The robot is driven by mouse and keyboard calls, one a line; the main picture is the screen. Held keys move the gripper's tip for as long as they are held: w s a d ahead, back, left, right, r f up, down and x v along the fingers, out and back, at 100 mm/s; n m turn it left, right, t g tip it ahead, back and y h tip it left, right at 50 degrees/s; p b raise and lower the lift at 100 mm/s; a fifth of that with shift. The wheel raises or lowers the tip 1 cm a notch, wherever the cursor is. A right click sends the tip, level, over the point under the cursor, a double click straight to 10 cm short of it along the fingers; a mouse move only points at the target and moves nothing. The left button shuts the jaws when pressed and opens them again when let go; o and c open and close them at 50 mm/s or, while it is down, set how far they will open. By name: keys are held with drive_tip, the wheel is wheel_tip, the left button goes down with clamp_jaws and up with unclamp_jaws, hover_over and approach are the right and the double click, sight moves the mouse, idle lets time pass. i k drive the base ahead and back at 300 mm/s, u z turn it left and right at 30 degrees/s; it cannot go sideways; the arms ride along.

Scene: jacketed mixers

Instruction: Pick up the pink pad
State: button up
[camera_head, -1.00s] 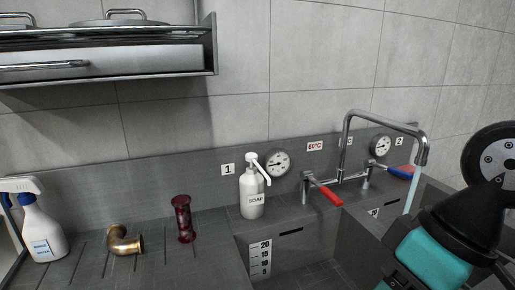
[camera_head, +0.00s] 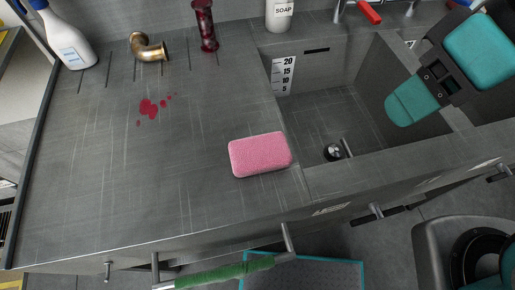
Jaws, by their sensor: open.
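The pink pad (camera_head: 260,155) is a rounded, rough-textured block. It lies flat on the grey worktop, just left of the sink's near-left corner. My gripper (camera_head: 411,103) shows at the upper right as a teal and black arm end, over the right part of the sink in the picture. It is open, apart from the pad and to its right, with nothing seen in it. The far finger cannot be made out clearly.
The sink (camera_head: 375,75) is open beside the pad. Red spots (camera_head: 150,107) stain the worktop. A brass elbow (camera_head: 149,47), dark red spool (camera_head: 205,27), spray bottle (camera_head: 64,38) and soap bottle (camera_head: 280,14) stand behind. A green-wrapped handle (camera_head: 225,272) juts out in front.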

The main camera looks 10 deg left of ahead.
sight(249, 156)
drive_tip(key=z, duration=2.1)
drive_tip(key=k, duration=0.75)
drive_tip(key=u, duration=1.65)
